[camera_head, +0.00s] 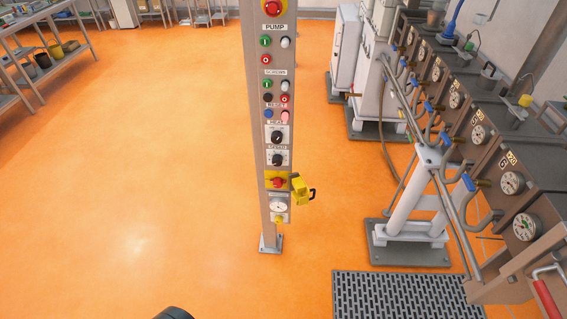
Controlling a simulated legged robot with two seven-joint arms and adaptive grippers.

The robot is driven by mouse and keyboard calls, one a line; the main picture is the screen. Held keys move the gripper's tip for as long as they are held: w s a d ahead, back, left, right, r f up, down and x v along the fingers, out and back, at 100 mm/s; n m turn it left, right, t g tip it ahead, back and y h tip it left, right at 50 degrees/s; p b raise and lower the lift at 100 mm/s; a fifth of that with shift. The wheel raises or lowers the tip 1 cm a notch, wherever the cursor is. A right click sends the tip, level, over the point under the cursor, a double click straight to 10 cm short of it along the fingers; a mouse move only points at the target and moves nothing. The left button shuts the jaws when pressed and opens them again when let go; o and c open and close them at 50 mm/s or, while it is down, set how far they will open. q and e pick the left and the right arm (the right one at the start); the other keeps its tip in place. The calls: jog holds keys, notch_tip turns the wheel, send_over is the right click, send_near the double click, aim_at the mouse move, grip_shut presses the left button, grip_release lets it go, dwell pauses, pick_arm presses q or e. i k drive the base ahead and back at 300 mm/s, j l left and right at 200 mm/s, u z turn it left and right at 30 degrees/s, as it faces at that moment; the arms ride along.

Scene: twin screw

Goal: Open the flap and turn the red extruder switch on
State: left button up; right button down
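A grey control column (254,120) stands upright in the middle of the view. Low on its front, a red switch (277,183) sits on a yellow plate. The yellow flap (301,190) sticks out at the right side of this plate, swung aside, with a small black handle (312,195) at its outer edge. The red switch is uncovered. Its turn position is too small to tell. Neither of my grippers shows; only a dark rounded piece, which may be part of me, is cut off at the bottom edge.
The column carries other buttons, black knobs (277,137), a gauge (278,207) and a red top button (272,8). Machinery with gauges and pipes (480,130) fills the right. A dark floor grating (395,293) lies front right. The orange floor (150,170) left of the column is clear.

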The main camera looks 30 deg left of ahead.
aim_at(278, 182)
jog(key=u, duration=1.15)
